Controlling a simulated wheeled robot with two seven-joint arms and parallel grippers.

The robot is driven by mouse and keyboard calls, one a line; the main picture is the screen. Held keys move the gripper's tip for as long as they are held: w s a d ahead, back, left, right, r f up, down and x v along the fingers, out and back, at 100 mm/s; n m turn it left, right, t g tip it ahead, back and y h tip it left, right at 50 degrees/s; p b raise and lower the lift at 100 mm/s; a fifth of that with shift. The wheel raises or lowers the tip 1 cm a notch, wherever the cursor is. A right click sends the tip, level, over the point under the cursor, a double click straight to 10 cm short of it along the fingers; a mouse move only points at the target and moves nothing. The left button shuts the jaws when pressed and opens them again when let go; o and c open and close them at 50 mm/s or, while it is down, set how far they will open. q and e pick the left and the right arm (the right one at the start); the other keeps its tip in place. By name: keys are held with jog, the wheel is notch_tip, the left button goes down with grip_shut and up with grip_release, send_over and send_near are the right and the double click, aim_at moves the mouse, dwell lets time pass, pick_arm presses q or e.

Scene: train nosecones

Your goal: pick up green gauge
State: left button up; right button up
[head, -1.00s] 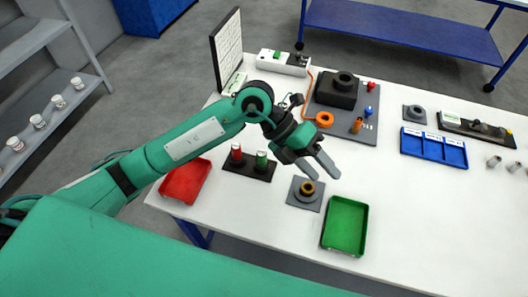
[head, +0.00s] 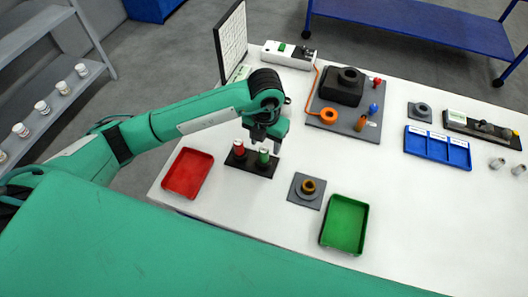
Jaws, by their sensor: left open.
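The green gauge (head: 263,159) stands upright in a black holder (head: 238,165) on the white table. A red gauge (head: 239,149) stands beside it on the left in the same holder. My left gripper (head: 265,146) points down directly over the green gauge, with its fingers open around or just above the gauge's top. I cannot tell whether the fingers touch it. My right gripper is not in view.
A red tray (head: 187,173) lies left of the holder, and a green tray (head: 345,224) lies to the right. Between them sits a grey plate with a brass ring (head: 308,186). A grey fixture board (head: 345,120) and a blue divided tray (head: 437,147) are farther back.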

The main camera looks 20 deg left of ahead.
aim_at(264, 150)
pick_arm(q)
jog(key=shift+f, duration=0.3)
jog(key=shift+f+p, duration=0.45)
jog(key=shift+f, duration=0.05)
jog(key=f, duration=0.1)
jog(key=f+p, duration=0.1)
jog(key=f, duration=0.1)
jog(key=shift+w+a+f+p, duration=0.1)
jog(key=shift+a+f+p, duration=0.15)
jog(key=shift+p, duration=0.15)
jog(key=shift+f, duration=0.5)
jog(key=c, duration=1.1)
jog(key=shift+r, duration=0.1)
